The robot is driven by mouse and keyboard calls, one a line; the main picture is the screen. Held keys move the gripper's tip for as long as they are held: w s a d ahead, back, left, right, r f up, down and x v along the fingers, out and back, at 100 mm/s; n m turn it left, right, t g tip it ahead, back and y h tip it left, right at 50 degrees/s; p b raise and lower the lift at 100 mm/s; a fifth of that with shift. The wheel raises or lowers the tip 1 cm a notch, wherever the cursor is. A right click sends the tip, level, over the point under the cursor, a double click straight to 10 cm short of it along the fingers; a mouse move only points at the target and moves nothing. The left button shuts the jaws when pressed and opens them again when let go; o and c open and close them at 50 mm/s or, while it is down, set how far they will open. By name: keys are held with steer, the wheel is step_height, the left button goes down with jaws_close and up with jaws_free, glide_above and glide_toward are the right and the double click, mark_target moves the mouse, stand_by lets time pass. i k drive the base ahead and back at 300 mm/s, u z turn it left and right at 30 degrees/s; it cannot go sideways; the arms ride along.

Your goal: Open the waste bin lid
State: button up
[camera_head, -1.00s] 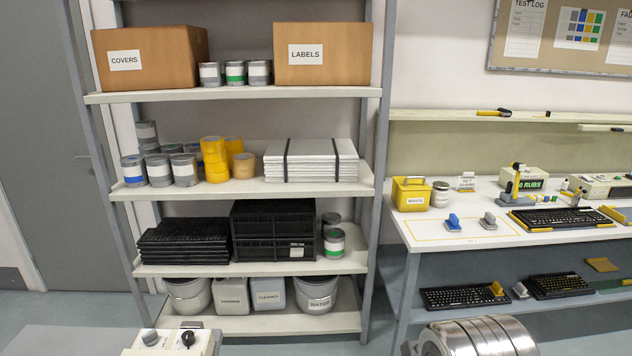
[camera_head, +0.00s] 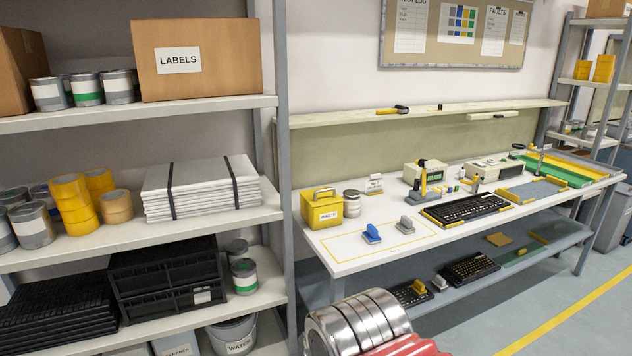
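Part of my own arm, silver and red, shows at the bottom of the view. My gripper is out of the frame, so its state does not show.
A loaded shelf rack (camera_head: 284,180) stands at left. Floor (camera_head: 540,310) is clear at right.

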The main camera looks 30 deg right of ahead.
mark_target(320, 196)
steer(key=i, duration=1.25)
steer(key=z, duration=0.1)
